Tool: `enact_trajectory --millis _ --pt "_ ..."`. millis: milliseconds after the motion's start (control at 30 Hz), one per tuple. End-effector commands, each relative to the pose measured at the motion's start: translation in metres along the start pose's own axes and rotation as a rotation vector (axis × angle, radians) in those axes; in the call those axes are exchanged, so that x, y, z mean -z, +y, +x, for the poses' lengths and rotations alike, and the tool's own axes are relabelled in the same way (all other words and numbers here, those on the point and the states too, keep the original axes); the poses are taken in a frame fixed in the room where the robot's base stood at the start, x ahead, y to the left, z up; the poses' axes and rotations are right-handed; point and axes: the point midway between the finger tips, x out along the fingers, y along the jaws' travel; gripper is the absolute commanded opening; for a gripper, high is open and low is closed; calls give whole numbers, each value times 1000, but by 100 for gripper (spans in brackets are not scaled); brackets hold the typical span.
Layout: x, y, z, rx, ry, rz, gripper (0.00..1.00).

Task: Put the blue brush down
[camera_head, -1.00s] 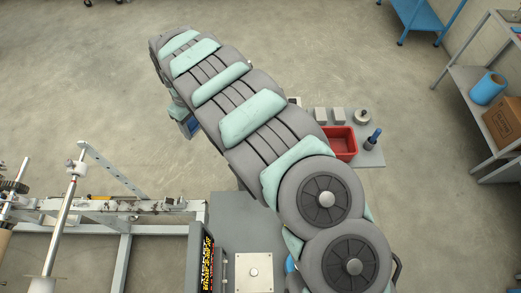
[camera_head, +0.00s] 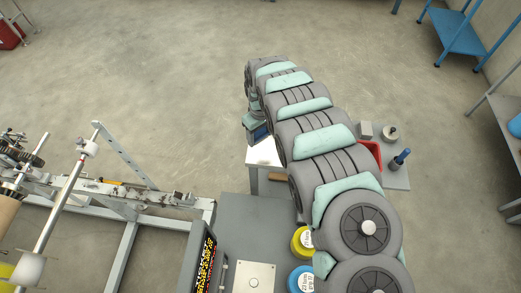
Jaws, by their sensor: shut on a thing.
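My gripper (camera_head: 257,132) is at the far end of my arm, left of the arm's tip and above the white table (camera_head: 258,154). It is small and partly hidden by my arm. A small patch of blue shows at its lower end, consistent with the blue brush (camera_head: 260,134) in its jaws. The brush's shape and bristles cannot be made out. I cannot tell whether it touches the table.
Right of my arm, a grey table (camera_head: 396,178) holds a red bin (camera_head: 371,155), a blue-topped dark item (camera_head: 401,158), a grey block (camera_head: 365,130) and a round metal piece (camera_head: 390,133). A machine frame (camera_head: 120,200) stands left. Yellow (camera_head: 302,241) and blue (camera_head: 301,279) tubs stand near my arm.

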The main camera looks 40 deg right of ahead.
Motion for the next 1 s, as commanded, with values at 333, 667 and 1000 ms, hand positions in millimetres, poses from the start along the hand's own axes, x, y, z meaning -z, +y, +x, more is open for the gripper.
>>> enact_trajectory --millis 333,667,1000 --pt "-2 -1 55 3 -1 0 0" --pt "-2 0 70 0 1 0 0" --pt "-3 0 101 0 -1 0 0"
